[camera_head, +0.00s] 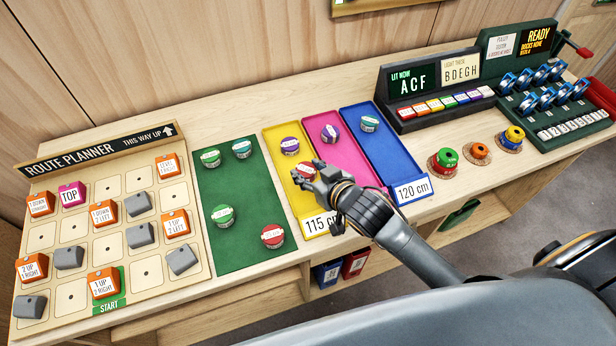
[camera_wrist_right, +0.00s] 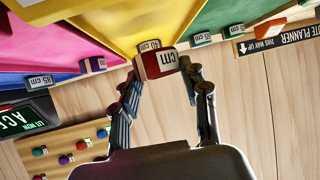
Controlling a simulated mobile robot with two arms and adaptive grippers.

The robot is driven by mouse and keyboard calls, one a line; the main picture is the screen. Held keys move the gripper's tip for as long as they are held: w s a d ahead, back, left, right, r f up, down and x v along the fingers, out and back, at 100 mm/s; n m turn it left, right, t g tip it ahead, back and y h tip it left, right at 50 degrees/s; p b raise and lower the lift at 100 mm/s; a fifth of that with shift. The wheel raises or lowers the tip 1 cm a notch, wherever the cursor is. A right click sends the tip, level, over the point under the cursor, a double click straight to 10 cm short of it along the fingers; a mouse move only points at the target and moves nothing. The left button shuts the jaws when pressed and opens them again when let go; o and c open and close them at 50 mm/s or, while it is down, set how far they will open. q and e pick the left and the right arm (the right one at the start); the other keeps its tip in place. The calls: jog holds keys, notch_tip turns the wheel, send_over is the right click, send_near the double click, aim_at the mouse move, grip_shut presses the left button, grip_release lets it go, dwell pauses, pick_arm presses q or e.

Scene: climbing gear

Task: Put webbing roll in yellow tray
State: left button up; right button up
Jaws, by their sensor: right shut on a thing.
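The yellow tray (camera_head: 279,171) lies between the green mat and the pink tray, with a "115 cm" label at its front. A purple-topped webbing roll (camera_head: 290,145) sits in its back part. My right gripper (camera_head: 318,181) is over the tray's middle, shut on a red webbing roll (camera_head: 305,170). In the right wrist view the red roll (camera_wrist_right: 158,64) shows between the fingertips (camera_wrist_right: 162,78), its "cm" label toward the camera, with the yellow tray (camera_wrist_right: 120,22) beyond it. I cannot tell whether the roll touches the tray floor. My left gripper is not in view.
The green mat (camera_head: 232,185) holds several rolls, including another red one (camera_head: 273,236). The pink tray (camera_head: 340,155) and blue tray (camera_head: 385,150) each hold one roll. The route planner board (camera_head: 100,235) is at left; the code panel (camera_head: 430,85) stands behind at right.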

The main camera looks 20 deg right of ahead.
aim_at(309, 180)
jog(key=shift+w+f, duration=0.2)
jog(key=shift+f, duration=0.05)
jog(key=shift+w+f, duration=0.1)
jog(key=shift+f, duration=1.6)
jog(key=o, duration=1.1)
jog(key=shift+f, duration=0.1)
jog(key=shift+o, duration=0.2)
jog(key=shift+r, duration=0.2)
jog(key=b+v, duration=0.1)
jog(key=v, duration=1.1)
